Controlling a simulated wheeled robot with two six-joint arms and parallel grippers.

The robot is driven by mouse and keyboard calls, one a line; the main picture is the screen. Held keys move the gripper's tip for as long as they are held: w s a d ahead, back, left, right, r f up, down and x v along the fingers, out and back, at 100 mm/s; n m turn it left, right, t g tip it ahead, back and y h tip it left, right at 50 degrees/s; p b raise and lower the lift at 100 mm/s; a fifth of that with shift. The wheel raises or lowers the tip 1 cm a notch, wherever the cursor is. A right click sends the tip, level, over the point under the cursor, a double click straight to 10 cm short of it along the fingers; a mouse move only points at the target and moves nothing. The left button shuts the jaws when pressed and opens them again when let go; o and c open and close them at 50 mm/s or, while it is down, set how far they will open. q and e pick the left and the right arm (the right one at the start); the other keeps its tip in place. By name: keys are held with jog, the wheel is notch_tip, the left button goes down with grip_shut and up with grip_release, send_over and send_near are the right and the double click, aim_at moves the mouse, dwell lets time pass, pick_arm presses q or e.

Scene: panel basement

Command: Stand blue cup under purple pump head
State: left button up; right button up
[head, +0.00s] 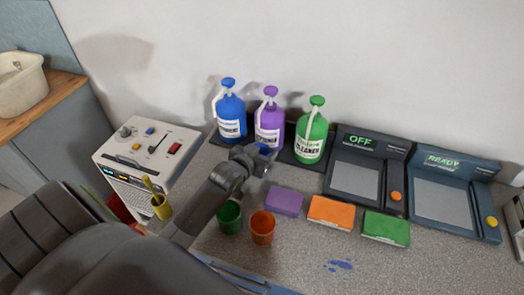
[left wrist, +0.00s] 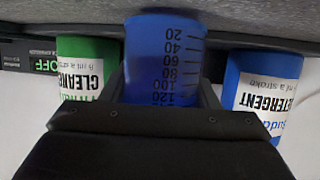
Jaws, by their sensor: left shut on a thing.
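The purple bottle (head: 269,125) stands between a blue and a green bottle at the wall, its purple pump head (head: 270,90) on top. My left gripper (head: 252,162) is in front of the purple bottle, low near its base. It is shut on the blue cup (head: 264,149), of which only a small part shows in the head view. In the left wrist view the blue cup (left wrist: 165,60) with its measuring marks sits between the fingers and hides the purple bottle. Whether the cup touches the surface cannot be told. My right gripper is out of view.
The blue bottle (head: 230,115) and green bottle (head: 311,135) flank the purple one. A green cup (head: 229,217), an orange cup (head: 262,228) and purple, orange and green sponges stand nearer. Two scales (head: 369,175) are at right, a control box (head: 148,150) at left. Blue spots mark the counter.

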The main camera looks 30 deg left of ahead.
pick_arm(q)
jog(key=shift+f, duration=0.25)
jog(key=o, duration=1.1)
